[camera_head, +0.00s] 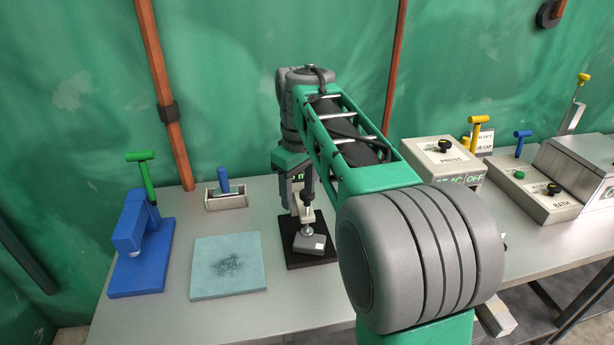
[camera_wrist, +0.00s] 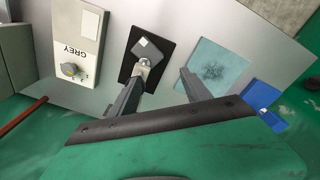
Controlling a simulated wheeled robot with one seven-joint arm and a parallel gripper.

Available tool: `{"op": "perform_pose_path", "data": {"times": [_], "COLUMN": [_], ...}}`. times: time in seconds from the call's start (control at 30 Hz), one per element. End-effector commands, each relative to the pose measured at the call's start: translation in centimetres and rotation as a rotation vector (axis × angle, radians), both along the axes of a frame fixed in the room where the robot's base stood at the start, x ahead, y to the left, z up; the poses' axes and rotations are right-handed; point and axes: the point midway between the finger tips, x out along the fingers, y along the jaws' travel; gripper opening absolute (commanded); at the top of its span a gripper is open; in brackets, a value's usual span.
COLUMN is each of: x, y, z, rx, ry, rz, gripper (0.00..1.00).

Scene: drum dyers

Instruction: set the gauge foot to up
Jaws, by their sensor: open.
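The gauge stands on a black base plate (camera_head: 320,252) on the table, with a grey block-shaped foot (camera_head: 310,243) low over the plate. In the wrist view the foot (camera_wrist: 148,50) lies over the black plate (camera_wrist: 164,44). My gripper (camera_wrist: 157,88) is open and empty; its left finger appears close to the gauge's upright, and its right finger is nearer the teal pad. Whether a finger touches the gauge cannot be told. My arm hides much of the gauge's top in the head view.
Left of the gauge are a teal pad (camera_head: 228,267), a blue stand (camera_head: 144,246) with a green handle, and a small holder (camera_head: 226,200) with a blue handle. Control boxes (camera_head: 445,163) stand to the right. A green curtain hangs behind. The table front is partly clear.

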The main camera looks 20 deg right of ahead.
Motion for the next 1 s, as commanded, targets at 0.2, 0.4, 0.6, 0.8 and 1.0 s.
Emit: {"op": "perform_pose_path", "data": {"times": [0.2, 0.4, 0.6, 0.8, 1.0], "x": [4.7, 4.9, 4.9, 5.0, 5.0], "y": [-3.9, -4.4, -4.5, -4.4, -4.4], "z": [3.0, 1.4, -2.5, -4.5, -4.7], "rx": [0.004, 0.006, 0.006, 0.005, 0.006], "ry": [0.073, 0.082, 0.080, 0.078, 0.077], "rz": [0.146, 0.165, 0.162, 0.162, 0.162], "gripper": [0.56, 0.56, 0.56, 0.56, 0.56]}}
